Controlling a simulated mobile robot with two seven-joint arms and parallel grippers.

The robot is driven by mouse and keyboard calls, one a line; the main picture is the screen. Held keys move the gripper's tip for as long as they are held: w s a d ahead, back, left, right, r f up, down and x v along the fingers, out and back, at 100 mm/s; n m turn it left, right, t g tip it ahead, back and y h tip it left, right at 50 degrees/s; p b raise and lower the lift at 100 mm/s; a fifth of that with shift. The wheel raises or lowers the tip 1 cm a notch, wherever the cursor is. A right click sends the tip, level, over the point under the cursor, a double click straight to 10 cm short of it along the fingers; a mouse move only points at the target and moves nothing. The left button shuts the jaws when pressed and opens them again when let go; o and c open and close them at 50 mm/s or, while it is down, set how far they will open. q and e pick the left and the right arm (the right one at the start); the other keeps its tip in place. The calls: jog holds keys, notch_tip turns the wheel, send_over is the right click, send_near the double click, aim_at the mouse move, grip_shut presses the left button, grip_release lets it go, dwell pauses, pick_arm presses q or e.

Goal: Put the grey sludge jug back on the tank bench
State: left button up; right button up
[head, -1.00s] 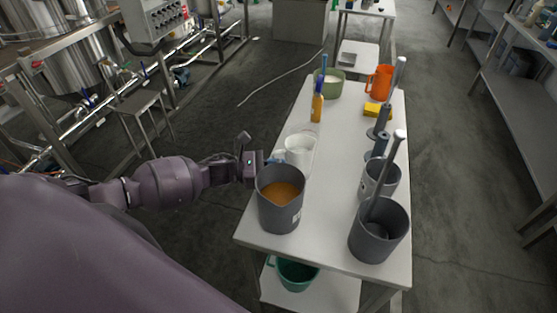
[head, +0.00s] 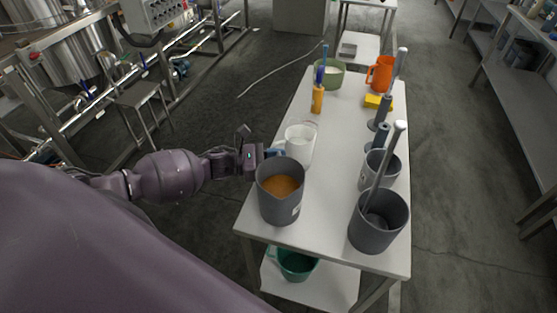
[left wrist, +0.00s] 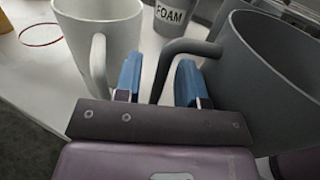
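The grey sludge jug (head: 281,205), with orange-brown contents, stands upright at the near left of the white-topped bench (head: 325,205). In the left wrist view the grey jug (left wrist: 265,70) fills the right side, with its handle towards me. My left gripper (head: 273,153) is at the jug's far left side. In the left wrist view its two blue fingertips (left wrist: 158,80) are apart, with the grey handle between them. A gap shows between the left finger and the handle; contact at the right finger is unclear. My right gripper is not in view.
A white jug (head: 300,143) stands close behind, its handle (left wrist: 98,65) beside my left finger. Two grey containers (head: 378,232) with rods stand at the right. Farther back are an amber bottle (head: 317,100), a green pot (head: 330,78), a yellow block (head: 378,102) and an orange jug (head: 381,75).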

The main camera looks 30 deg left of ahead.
pick_arm(q)
jog(key=b+v, duration=0.2)
jog(key=v, duration=1)
dwell(0.4)
